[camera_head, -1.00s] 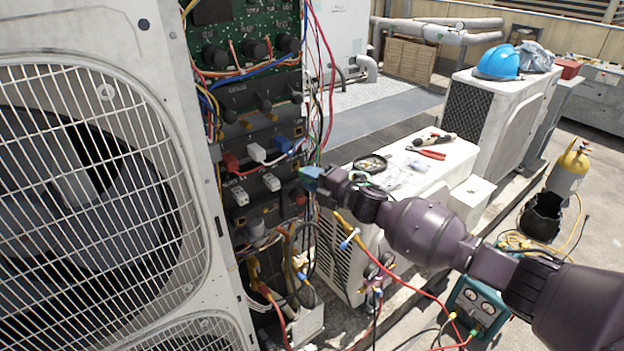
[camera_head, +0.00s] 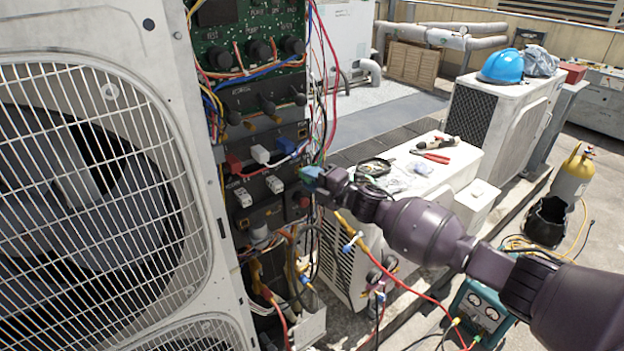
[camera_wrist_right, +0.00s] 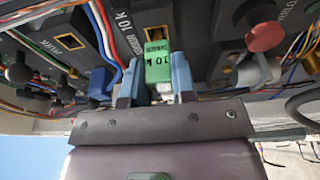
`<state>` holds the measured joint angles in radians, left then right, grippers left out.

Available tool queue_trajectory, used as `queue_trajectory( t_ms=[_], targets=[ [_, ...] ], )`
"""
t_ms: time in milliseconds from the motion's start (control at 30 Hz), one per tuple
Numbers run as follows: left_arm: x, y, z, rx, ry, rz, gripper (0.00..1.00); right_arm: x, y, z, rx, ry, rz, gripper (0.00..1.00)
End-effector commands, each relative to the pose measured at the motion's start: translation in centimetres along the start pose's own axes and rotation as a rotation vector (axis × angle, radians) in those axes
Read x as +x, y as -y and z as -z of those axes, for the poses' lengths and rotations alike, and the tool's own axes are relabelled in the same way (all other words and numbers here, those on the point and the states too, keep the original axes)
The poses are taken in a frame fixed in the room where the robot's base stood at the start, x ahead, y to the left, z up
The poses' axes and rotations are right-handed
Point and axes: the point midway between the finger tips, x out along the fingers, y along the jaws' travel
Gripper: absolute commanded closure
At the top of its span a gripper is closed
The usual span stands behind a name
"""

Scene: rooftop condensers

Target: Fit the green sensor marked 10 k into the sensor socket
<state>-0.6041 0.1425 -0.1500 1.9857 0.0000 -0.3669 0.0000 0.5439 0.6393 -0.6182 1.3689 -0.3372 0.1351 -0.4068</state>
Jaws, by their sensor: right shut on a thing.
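The green sensor marked 10 k (camera_wrist_right: 158,62) is gripped between the blue-tipped fingers of my right gripper (camera_wrist_right: 158,78). In the head view this right gripper (camera_head: 314,177) is beside the right edge of the open electrical panel, and the sensor is mostly hidden there. In the right wrist view the sensor points at a dark panel block lettered 10 K, with a brownish socket opening (camera_wrist_right: 151,32) just beyond the sensor's far end. I cannot tell whether the sensor touches the socket. My left gripper is not in view.
Beside the socket are a red round knob (camera_wrist_right: 264,35), a white connector (camera_wrist_right: 254,70) and a blue connector (camera_wrist_right: 100,82). Loose red, blue and white wires run close by. The large fan grille (camera_head: 90,190) fills the left of the head view. A white unit (camera_head: 440,165) carries tools.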

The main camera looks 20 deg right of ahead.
Motion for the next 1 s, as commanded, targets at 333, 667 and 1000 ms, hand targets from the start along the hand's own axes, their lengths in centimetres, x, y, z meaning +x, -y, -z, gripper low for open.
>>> queue_trajectory(
  t_ms=[333, 667, 1000],
  targets=[
    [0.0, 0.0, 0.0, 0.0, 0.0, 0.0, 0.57, 0.01, -0.02, -0.01, 0.0, 0.0, 0.0, 1.0],
    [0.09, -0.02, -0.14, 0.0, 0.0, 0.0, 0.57, 0.31, 0.03, -0.1, 0.0, 0.0, 0.0, 1.0],
    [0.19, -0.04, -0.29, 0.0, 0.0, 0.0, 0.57, 0.72, -0.02, -0.21, 0.0, 0.0, -0.001, 1.0]
  ],
)
